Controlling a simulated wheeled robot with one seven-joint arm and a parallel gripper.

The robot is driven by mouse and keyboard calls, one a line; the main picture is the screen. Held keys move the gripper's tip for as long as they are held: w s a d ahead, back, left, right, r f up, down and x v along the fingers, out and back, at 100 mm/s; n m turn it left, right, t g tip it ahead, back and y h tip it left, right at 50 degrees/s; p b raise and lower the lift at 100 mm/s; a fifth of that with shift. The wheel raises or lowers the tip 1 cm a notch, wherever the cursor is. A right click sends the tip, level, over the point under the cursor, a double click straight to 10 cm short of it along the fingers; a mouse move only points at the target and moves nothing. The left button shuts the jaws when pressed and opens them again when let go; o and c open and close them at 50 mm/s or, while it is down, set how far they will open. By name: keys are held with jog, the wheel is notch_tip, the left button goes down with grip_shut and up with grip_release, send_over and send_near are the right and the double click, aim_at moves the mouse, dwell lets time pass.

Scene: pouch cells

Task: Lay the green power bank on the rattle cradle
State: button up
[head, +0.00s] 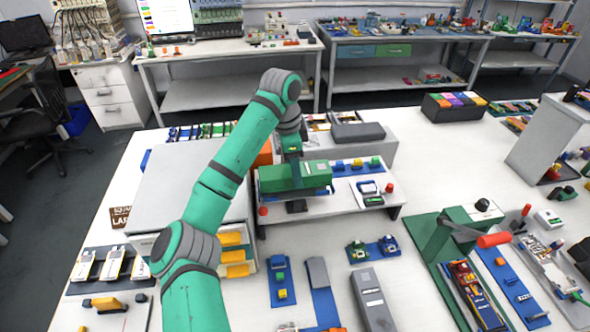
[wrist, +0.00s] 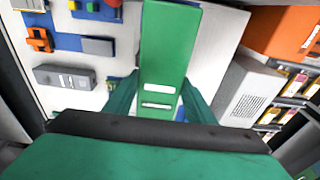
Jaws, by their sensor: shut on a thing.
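The green power bank (head: 315,174) is a long flat block. It lies level over the raised white shelf (head: 385,212) in the head view. My gripper (head: 295,172) comes down on it from above and is shut on its sides. In the wrist view the power bank (wrist: 168,45) runs lengthwise away between the green fingers (wrist: 160,100), with two white labels near me. A blue edge (head: 328,190) shows just under the power bank, possibly the rattle cradle. Most of it is hidden, and I cannot tell whether the power bank touches it.
A grey box (head: 358,132) is behind. A large pale cabinet (head: 190,185) stands left. A green press with a red handle (head: 494,240) is at right.

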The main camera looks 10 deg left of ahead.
jog(key=shift+f, duration=1.15)
jog(key=o, duration=1.4)
jog(key=shift+o, duration=0.2)
jog(key=r, duration=0.3)
jog(key=a+r, duration=0.1)
jog(key=r, duration=0.6)
jog(key=shift+s+a+r, duration=0.15)
jog(key=shift+s+r, duration=0.1)
jog(key=shift+r, duration=0.1)
